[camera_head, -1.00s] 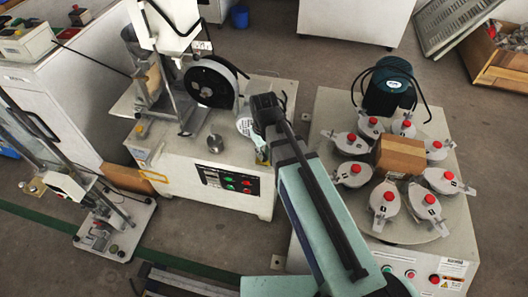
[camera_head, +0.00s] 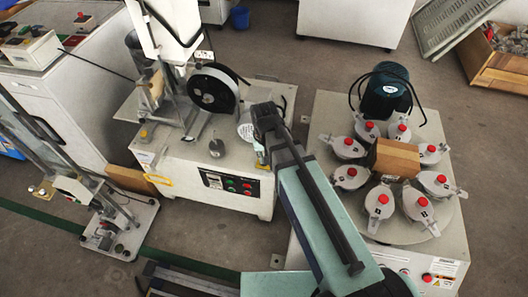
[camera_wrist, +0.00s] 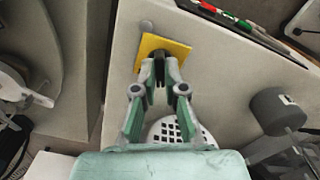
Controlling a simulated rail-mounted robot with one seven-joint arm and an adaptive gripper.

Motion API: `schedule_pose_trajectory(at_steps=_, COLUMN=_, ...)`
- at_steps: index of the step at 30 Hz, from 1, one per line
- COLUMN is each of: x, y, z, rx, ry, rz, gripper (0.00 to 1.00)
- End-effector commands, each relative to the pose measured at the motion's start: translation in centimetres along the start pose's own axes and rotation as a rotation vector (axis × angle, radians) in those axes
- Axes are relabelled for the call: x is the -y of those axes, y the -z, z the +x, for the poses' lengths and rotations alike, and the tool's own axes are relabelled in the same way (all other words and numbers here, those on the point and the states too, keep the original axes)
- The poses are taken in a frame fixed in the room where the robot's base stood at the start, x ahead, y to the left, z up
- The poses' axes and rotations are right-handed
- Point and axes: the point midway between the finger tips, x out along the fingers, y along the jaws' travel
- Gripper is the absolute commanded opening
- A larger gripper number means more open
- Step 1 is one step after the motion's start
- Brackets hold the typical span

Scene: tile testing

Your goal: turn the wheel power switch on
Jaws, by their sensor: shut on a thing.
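The wheel machine (camera_head: 190,165) is a white cabinet with a dark wheel (camera_head: 213,88) on top. In the wrist view, a square yellow plate (camera_wrist: 172,50) lies on a pale machine surface. A dark part stands at it between my fingertips; I take it for the switch knob. My gripper (camera_wrist: 160,72) has its fingers shut on this dark part, over the yellow plate. The fingers hide most of the knob, so its turned position cannot be told. In the head view my arm hides the gripper and the switch.
A front panel with green and red buttons (camera_head: 231,184) is on the machine. A grey metal cylinder (camera_wrist: 278,110) and a perforated round plate (camera_wrist: 180,132) are close to my gripper. To the right, a turntable machine carries several lidded pots around a brown block (camera_head: 397,158).

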Motion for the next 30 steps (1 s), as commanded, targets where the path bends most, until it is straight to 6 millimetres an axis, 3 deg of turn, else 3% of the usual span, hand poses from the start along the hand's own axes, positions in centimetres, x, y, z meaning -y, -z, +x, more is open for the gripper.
schedule_pose_trajectory(at_steps=30, x=-0.02, y=-0.01, z=-0.15, rx=0.002, ry=-0.002, rz=0.944, gripper=0.00)
